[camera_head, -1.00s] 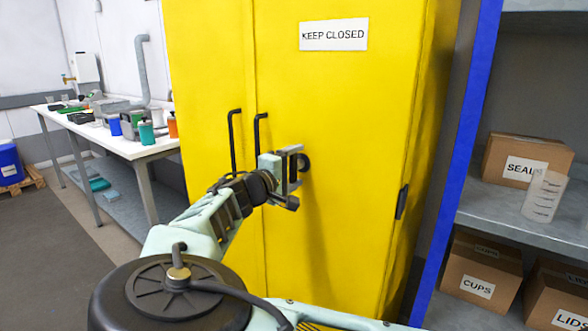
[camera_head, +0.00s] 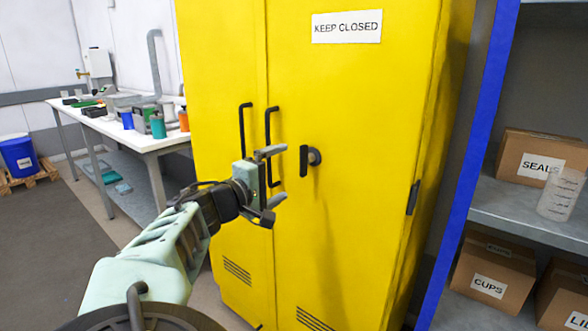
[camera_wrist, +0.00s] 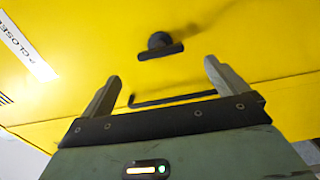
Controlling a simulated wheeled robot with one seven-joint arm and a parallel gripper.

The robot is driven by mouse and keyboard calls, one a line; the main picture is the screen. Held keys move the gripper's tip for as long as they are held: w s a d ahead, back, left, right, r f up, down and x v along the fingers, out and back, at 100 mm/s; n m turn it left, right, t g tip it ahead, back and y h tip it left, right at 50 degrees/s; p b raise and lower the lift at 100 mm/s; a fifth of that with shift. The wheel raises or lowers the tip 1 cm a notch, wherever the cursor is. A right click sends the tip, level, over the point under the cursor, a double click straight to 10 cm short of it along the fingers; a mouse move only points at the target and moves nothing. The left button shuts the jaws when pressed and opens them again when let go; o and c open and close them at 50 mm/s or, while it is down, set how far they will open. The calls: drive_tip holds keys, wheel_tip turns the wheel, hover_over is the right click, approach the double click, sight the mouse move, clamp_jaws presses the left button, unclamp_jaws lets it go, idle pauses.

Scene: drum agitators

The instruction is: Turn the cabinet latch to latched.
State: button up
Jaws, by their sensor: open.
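The yellow cabinet (camera_head: 370,120) is closed, with a "KEEP CLOSED" label (camera_head: 346,27) high on its right door. The latch (camera_head: 305,161) is a dark knob with a short bar, and the bar stands vertical in the head view. My gripper (camera_head: 277,185) is open and empty, to the left of and a little below the latch, apart from it. In the wrist view the latch (camera_wrist: 160,46) lies beyond the open fingertips, with nothing between the fingers touching it.
Two black door handles (camera_head: 270,140) stand left of the latch, close to my gripper. A grey shelf (camera_head: 500,212) with labelled boxes and a clear beaker is on the right. A white workbench (camera_head: 150,141) with bottles is on the left. The grey floor there is open.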

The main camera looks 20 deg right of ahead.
drive_tip(key=v, duration=0.7)
drive_tip(key=shift+s, duration=0.1)
drive_tip(key=s+d+f+m+g+y+p, duration=0.1)
drive_tip(key=s+d+f+g+y+p, duration=0.4)
drive_tip(key=s+d+f+g, duration=0.5)
drive_tip(key=s+a+r+y+p, duration=0.1)
drive_tip(key=s+r+y, duration=0.4)
drive_tip(key=s, duration=0.6)
drive_tip(key=s+a+r+n+y+p, duration=0.1)
drive_tip(key=s+r+y, duration=0.4)
drive_tip(key=s, duration=0.6)
drive_tip(key=shift+a+r+n+g+p, duration=0.3)
drive_tip(key=shift+a+r+p, duration=0.15)
drive_tip(key=shift+r+p, duration=0.7)
